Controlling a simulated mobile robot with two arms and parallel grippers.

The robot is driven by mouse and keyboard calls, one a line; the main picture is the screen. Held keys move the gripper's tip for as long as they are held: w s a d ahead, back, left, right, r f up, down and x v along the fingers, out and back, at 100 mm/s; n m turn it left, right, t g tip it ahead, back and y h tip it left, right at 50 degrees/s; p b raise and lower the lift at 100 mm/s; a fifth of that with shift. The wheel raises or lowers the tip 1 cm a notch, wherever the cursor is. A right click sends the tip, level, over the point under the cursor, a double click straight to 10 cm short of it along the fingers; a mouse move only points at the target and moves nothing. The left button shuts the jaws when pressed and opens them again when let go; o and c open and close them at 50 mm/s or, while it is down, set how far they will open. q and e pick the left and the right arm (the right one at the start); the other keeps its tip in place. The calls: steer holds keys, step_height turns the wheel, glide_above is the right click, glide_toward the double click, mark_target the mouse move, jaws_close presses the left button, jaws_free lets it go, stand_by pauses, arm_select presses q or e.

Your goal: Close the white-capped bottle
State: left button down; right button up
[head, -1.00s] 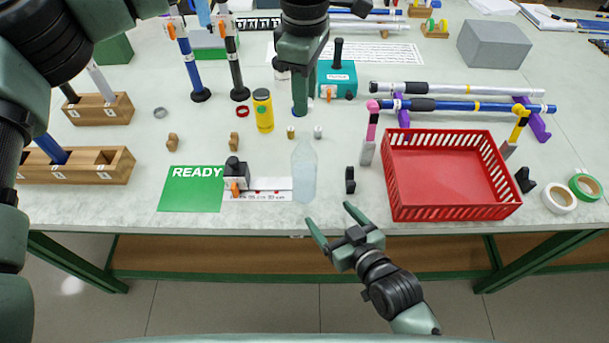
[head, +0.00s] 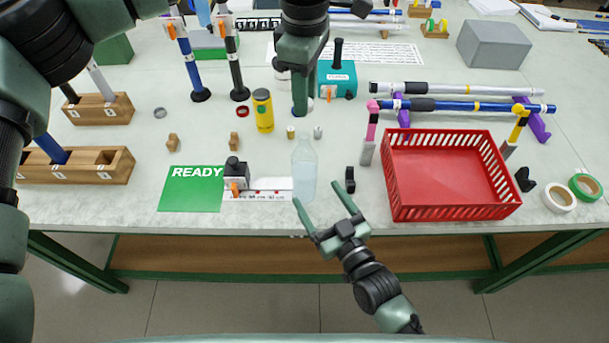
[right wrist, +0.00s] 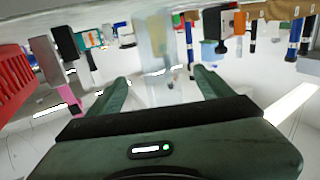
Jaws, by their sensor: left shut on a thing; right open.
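A pale translucent bottle (head: 304,172) stands upright near the table's front edge. I see no white cap on its narrow top. It also shows in the right wrist view (right wrist: 155,45), blurred, beyond and between my open fingers. My left gripper (head: 302,112) points down above and behind the bottle. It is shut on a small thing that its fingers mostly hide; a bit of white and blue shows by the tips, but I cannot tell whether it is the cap. My right gripper (head: 318,208) is open and empty at the front edge, its fingers reaching toward the bottle's lower part.
A black-topped device (head: 236,173) on a white scale strip lies just left of the bottle. A black clip (head: 350,180) stands to its right, then a red basket (head: 450,213). Small brass (head: 290,132) and silver (head: 318,132) pieces lie behind the bottle. A green READY mat (head: 190,197) lies left.

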steer(key=x, duration=1)
steer(key=shift+w+a, duration=0.1)
steer(key=shift+w, duration=0.15)
jaws_close()
arm_select(q)
glide_above(304, 135)
steer(key=shift+f, duration=2.5)
